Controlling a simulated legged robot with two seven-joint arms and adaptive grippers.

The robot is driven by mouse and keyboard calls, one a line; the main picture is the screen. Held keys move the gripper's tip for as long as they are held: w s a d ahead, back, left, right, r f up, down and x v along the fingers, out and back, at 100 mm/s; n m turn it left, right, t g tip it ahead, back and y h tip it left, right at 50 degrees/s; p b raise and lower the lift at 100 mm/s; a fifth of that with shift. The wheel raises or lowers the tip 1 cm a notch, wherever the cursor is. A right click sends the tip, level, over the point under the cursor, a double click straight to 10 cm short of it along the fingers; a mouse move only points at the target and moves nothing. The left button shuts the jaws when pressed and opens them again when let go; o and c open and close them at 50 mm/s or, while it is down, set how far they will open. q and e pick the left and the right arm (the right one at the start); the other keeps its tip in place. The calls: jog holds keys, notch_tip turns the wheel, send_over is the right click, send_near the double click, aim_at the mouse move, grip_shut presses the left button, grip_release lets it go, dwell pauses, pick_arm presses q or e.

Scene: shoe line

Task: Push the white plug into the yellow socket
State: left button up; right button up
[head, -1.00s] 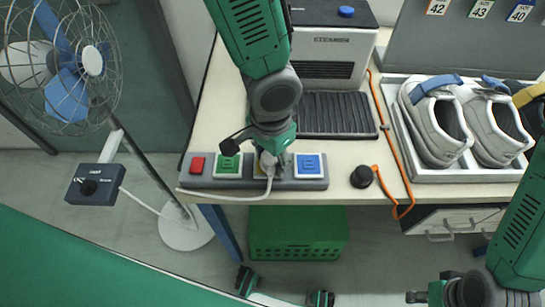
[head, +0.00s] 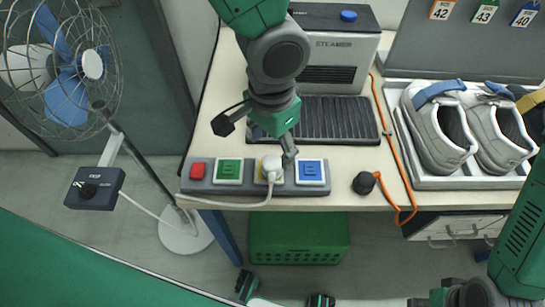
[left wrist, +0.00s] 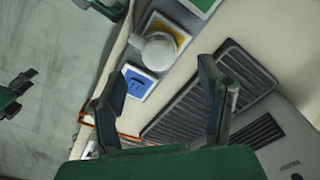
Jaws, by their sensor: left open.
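The white plug (head: 271,165) stands on the yellow socket (head: 260,177) of the grey power strip (head: 238,189), its white cord running off to the left. It covers most of the socket; how deep it sits I cannot tell. In the left wrist view the plug (left wrist: 158,50) shows over the yellow socket (left wrist: 182,37), beyond my fingertips. My left gripper (head: 255,136) is open and empty, its fingers spread behind and above the strip, the right one close to the plug. My right gripper (head: 430,299) is low at the bottom right, cut off by the frame edge.
Green (head: 228,171) and blue (head: 311,172) sockets flank the yellow one; a red switch (head: 197,170) is at the strip's left end. A steamer (head: 336,50), an orange cord (head: 384,125) and a shoe tray (head: 462,183) share the table. A fan (head: 65,70) stands left.

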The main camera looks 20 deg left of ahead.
aim_at(271, 160)
pick_arm(q)
jog(key=shift+r, duration=2.3)
jog(key=shift+s, duration=0.1)
